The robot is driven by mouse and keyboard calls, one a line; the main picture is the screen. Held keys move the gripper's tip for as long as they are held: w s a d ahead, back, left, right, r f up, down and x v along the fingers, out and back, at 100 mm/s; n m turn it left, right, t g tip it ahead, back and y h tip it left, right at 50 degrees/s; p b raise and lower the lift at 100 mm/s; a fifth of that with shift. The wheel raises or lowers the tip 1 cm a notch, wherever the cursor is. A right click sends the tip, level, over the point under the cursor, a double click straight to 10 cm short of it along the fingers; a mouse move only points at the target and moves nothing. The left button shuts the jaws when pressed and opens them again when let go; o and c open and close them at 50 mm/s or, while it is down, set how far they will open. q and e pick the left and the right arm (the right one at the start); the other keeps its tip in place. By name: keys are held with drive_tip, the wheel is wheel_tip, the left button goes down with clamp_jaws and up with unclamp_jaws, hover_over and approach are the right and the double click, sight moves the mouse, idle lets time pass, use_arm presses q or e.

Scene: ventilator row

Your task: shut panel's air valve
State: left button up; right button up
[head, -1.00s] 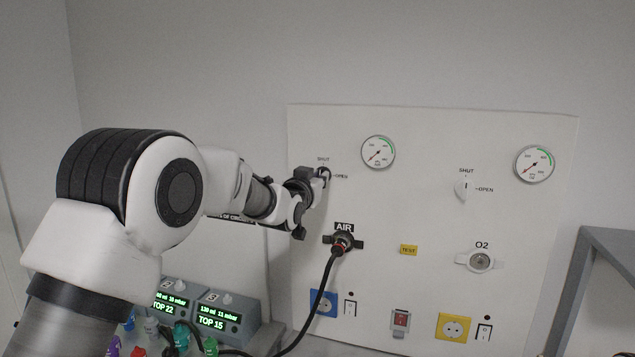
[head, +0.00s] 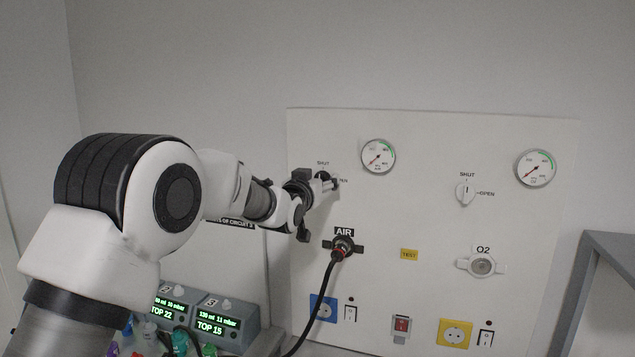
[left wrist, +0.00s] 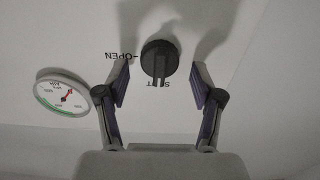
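The panel's air valve is a dark round knob (left wrist: 160,57) with a bar grip; in the left wrist view, which is upside down, its bar points at the SHUT label, covering part of it. The OPEN label (left wrist: 121,56) lies to the side. My left gripper (left wrist: 158,84) is open, one finger on each side of the knob, with visible gaps and nothing held. In the head view my left gripper (head: 334,183) is at the panel (head: 415,215) and hides most of the air knob. My right gripper is not in view.
Below the valve, a black hose is plugged into the AIR outlet (head: 343,247). Gauges (head: 378,156) (head: 536,167) sit at the top. The white O2 valve (head: 466,193) is at right. Ventilator boxes (head: 215,318) stand lower left, and a grey frame (head: 590,260) is at right.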

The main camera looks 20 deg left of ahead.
use_arm(q)
drive_tip(key=s, duration=1.1)
drive_tip(key=shift+s+a+f, duration=0.15)
drive_tip(key=shift+s+f, duration=0.15)
drive_tip(key=shift+f, duration=0.05)
